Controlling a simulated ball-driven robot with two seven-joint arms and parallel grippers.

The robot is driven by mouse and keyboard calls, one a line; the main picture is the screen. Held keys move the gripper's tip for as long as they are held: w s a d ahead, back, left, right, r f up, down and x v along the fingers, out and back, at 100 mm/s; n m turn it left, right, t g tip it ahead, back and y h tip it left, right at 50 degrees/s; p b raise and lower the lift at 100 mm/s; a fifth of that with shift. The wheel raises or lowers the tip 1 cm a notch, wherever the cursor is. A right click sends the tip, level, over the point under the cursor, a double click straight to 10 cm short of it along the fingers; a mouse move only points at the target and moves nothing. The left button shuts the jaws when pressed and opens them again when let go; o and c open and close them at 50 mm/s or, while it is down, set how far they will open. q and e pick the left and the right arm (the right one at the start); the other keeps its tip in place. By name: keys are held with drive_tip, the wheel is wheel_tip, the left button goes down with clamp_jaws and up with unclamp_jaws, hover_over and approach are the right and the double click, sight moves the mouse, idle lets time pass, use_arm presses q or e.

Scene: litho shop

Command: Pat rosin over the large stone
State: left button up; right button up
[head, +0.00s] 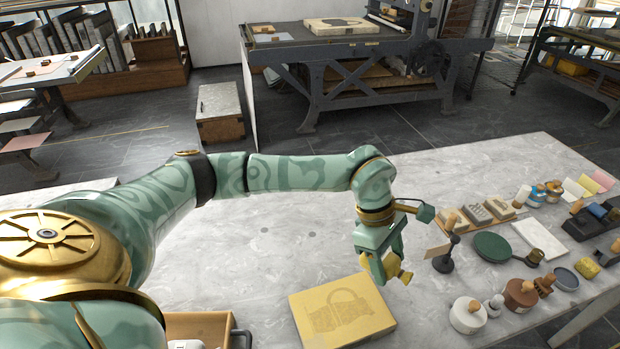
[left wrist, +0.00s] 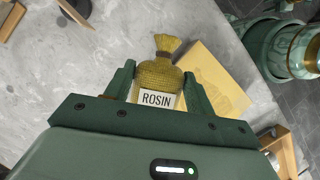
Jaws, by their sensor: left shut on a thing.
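The large stone (head: 375,325) is a thick yellow slab with a darker jug picture on its face. It lies flat on the grey marble-like table (head: 280,245) at the front. My left gripper (head: 385,272) is shut on the rosin bag (head: 402,271), near the stone's far right corner. In the left wrist view the mustard cloth rosin bag (left wrist: 160,73) has a tied, flared neck and a ROSIN label, and sits between both fingers (left wrist: 158,88). The stone (left wrist: 222,92) shows beyond it, partly covered by the gripper. My right gripper is not in view.
A black stand with a card (head: 444,262) is close right of my gripper. Small stones (head: 476,212), a green round pad (head: 493,246), a white sheet (head: 541,240) and jars (head: 467,315) crowd the right side. A wooden tray (head: 198,326) is at the front left. The table's middle is clear.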

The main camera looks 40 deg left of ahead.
use_arm(q)
drive_tip(key=shift+r+p, duration=1.1)
drive_tip(key=shift+r, duration=0.8)
